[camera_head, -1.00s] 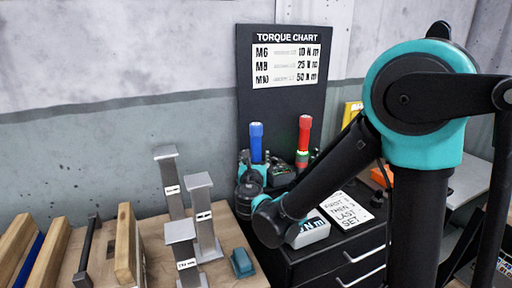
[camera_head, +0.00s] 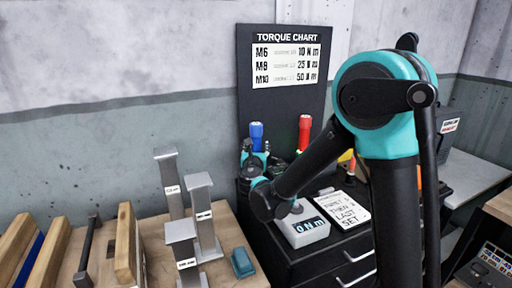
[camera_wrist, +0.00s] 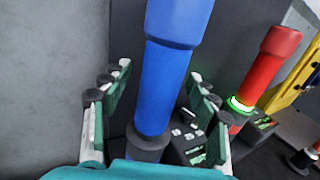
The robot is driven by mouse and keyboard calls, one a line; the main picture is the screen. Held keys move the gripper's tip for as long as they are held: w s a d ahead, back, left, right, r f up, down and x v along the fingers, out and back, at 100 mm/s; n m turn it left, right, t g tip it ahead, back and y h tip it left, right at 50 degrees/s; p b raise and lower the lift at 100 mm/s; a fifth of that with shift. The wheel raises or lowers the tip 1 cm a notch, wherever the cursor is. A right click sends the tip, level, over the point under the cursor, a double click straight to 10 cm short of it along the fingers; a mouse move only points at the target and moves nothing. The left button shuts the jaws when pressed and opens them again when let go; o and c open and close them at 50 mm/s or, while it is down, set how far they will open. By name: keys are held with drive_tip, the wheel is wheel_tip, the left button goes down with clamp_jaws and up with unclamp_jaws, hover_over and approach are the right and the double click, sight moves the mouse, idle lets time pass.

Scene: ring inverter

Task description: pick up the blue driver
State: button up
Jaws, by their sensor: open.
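The blue driver (camera_head: 256,134) stands upright in front of the black torque chart board in the head view. In the wrist view, the blue driver (camera_wrist: 165,85) fills the middle, its top cut off by the frame edge and its dark lower collar in sight. My gripper (camera_wrist: 160,80) is open, with one finger on each side of the blue handle. Gaps show between both fingers and the handle, so neither seems to touch it. In the head view my gripper (camera_head: 254,160) hides the driver's lower part.
A red driver (camera_wrist: 266,68) with a glowing green ring stands to the right, close to my right finger. A torque display (camera_head: 303,227) and a written card (camera_head: 342,209) lie on the black drawer cabinet. Grey metal stands (camera_head: 203,215) and wooden pieces occupy the bench at left.

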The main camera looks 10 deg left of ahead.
drive_tip(key=c, duration=1.4)
drive_tip(key=shift+r, duration=0.1)
